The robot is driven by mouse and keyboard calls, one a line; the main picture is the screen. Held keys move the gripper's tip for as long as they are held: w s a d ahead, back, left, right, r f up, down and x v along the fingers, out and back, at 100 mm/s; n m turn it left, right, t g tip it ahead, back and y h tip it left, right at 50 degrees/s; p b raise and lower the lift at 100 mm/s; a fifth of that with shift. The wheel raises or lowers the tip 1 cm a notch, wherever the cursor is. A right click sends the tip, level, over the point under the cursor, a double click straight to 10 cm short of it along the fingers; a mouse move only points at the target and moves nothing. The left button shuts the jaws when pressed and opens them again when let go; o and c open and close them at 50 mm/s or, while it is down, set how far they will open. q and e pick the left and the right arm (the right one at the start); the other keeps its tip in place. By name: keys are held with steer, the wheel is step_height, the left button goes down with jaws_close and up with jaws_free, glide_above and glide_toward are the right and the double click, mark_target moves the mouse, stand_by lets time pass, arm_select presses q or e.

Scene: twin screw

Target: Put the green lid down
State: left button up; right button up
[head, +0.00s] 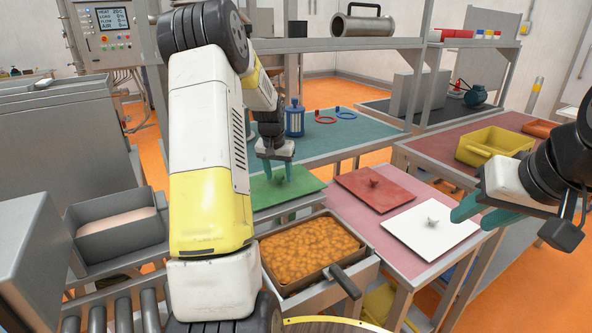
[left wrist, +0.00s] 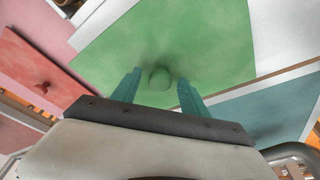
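The green lid (head: 300,184) is flat with a knob, left of the red lid (head: 375,189), between the teal table and the tray of orange-brown food. I cannot tell whether it rests on a surface. My left gripper (head: 276,172) is over it, pointing down. In the left wrist view the green lid (left wrist: 215,50) fills the middle, and its knob (left wrist: 160,78) lies between the tips of my left gripper (left wrist: 159,88), with gaps visible on both sides. My right gripper (head: 480,212) is open and empty at the right, near the white lid (head: 432,227).
The food tray (head: 312,250) stands in front of the green lid. A blue canister (head: 294,119) and two rings stand on the teal table (head: 360,145) behind. A yellow bin (head: 493,146) is at the right. A grey bin (head: 120,232) is at the left.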

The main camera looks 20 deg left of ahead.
mark_target(277, 189)
arm_select(q)
steer(key=s+d+r+t, duration=0.1)
steer(key=s+d+r, duration=0.3)
steer(key=r, duration=0.5)
steer(key=s+d+r, duration=0.2)
steer(key=s+r, duration=0.3)
steer(key=r, duration=0.3)
steer(key=s+d+t+h, duration=0.1)
steer(key=s+d, duration=0.4)
steer(key=s, duration=0.6)
steer(key=s+d+r+m+t+h, duration=0.1)
steer(key=s+d, duration=0.5)
steer(key=s, duration=0.6)
steer(key=shift+s+d+r, duration=0.25)
steer(key=shift+r, duration=0.05)
